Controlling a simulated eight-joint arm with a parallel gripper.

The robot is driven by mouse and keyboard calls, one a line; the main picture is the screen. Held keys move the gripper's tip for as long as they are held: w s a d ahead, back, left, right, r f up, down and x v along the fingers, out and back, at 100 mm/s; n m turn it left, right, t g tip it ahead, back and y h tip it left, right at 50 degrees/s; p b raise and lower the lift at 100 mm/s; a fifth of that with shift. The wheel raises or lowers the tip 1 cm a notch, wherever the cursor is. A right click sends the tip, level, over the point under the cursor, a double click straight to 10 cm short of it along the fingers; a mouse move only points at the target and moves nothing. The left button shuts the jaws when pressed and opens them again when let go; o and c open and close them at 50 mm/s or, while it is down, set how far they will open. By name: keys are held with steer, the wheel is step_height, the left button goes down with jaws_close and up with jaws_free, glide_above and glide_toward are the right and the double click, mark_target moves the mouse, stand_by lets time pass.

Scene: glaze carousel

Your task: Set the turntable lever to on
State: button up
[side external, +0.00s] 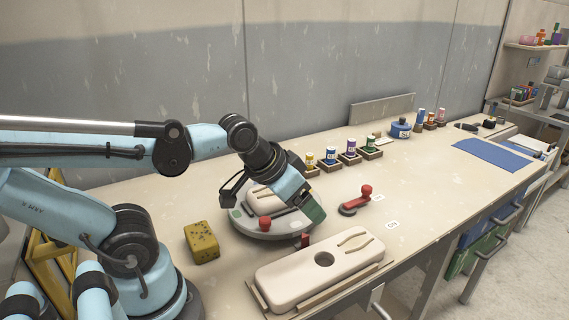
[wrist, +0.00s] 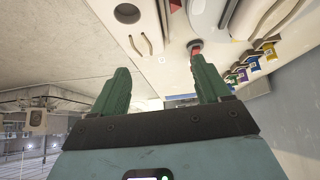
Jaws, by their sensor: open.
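The lever (side external: 355,202) has a red knob on a short arm with a dark grey base, and stands on the bench right of the round turntable (side external: 245,229). Its arm points up and right in the side view, with the knob closer to the farther (side external: 378,197) of two small white labels than to the nearer label (side external: 391,224). My gripper (side external: 313,212) is over the turntable's right edge, left of the lever and apart from it. In the wrist view the green fingers (wrist: 161,76) are spread with nothing between them; the lever's red knob (wrist: 196,46) shows beyond the right fingertip.
A cream block with a round hole (side external: 322,262) lies at the bench's front edge. A yellow speckled sponge (side external: 202,242) is left of the turntable, and a small red piece (side external: 304,240) is by its front. Several small jars (side external: 350,148) line the back.

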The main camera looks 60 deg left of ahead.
steer(key=shift+n, duration=0.8)
steer(key=w+a, duration=0.1)
steer(key=w+r, duration=0.1)
steer(key=w, duration=0.1)
steer(key=w+a, duration=0.1)
steer(key=shift+w+a+r, duration=0.25)
steer(key=shift+a, duration=0.1)
steer(key=c, duration=0.7)
steer(key=shift+n+h, duration=0.5)
steer(key=shift+n, duration=0.4)
steer(key=w+a, duration=0.4)
steer(key=w, duration=0.1)
steer(key=shift+w+a, duration=0.1)
steer(key=shift+a, duration=0.1)
jaws_close()
steer(key=w+a+f+n+h, duration=0.1)
steer(key=w+a+f, duration=0.15)
steer(key=a, duration=0.25)
steer(key=w+a+f+n, duration=0.1)
steer(key=w+a, duration=0.3)
steer(key=x, duration=0.9)
steer(key=shift+w+f, duration=0.25)
steer(key=shift+f, duration=0.05)
steer(key=shift+w+d, duration=0.7)
steer(key=shift+d, duration=0.25)
steer(key=shift+w+d, duration=0.5)
steer(key=shift+d, duration=0.1)
